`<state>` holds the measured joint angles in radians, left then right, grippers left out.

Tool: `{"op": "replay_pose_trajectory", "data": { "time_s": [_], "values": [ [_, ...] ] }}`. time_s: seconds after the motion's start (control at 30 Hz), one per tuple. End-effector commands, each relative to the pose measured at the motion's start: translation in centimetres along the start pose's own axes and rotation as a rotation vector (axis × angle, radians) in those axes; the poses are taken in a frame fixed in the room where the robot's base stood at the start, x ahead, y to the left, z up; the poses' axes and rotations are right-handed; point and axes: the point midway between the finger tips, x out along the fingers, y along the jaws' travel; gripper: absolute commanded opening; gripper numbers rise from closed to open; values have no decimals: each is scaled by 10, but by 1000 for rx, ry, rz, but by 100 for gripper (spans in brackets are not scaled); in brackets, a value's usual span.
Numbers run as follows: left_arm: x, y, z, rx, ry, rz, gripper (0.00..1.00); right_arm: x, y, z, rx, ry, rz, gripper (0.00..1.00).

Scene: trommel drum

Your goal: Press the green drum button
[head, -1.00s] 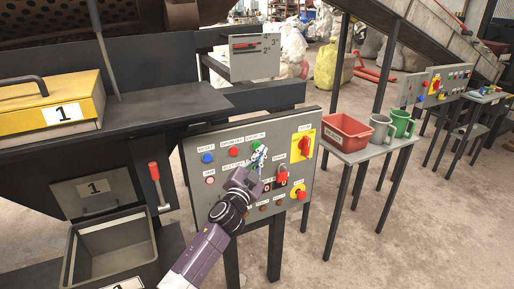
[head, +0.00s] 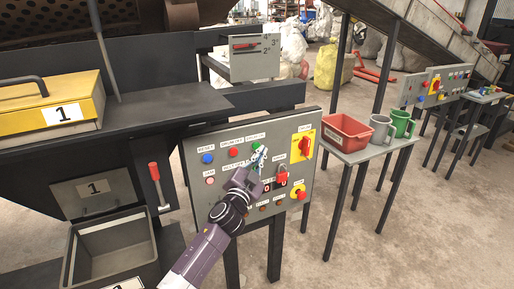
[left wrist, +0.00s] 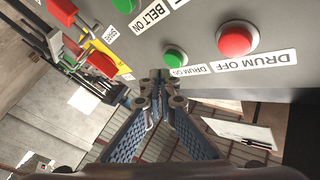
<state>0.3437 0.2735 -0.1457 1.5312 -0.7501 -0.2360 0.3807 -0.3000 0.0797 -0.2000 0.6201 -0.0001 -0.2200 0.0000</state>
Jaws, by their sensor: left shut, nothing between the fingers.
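The green drum button (left wrist: 175,57), beside a DRUM ON label (left wrist: 187,70), shows in the left wrist view on the grey control panel (left wrist: 215,85). My left gripper (left wrist: 160,76) is shut and empty. Its fingertips are close to the button, just below it in that picture; I cannot tell whether they touch. In the head view my left gripper (head: 262,150) is at the upper middle of the control panel (head: 228,170) and partly covers the button area. My right gripper is not in view.
A red DRUM OFF button (left wrist: 236,39) sits beside the green one. Another green button (left wrist: 125,4) is by the BELT ON label. A red bin (head: 346,132) stands beyond.

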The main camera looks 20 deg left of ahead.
Motion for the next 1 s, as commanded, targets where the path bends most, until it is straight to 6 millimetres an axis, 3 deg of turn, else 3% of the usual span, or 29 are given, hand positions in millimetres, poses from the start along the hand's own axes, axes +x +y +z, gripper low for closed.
{"op": "replay_pose_trajectory", "data": {
  "time_s": [1.0],
  "values": [
    [7,-6,5,0,0,0,0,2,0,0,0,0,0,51]
  ]
}}
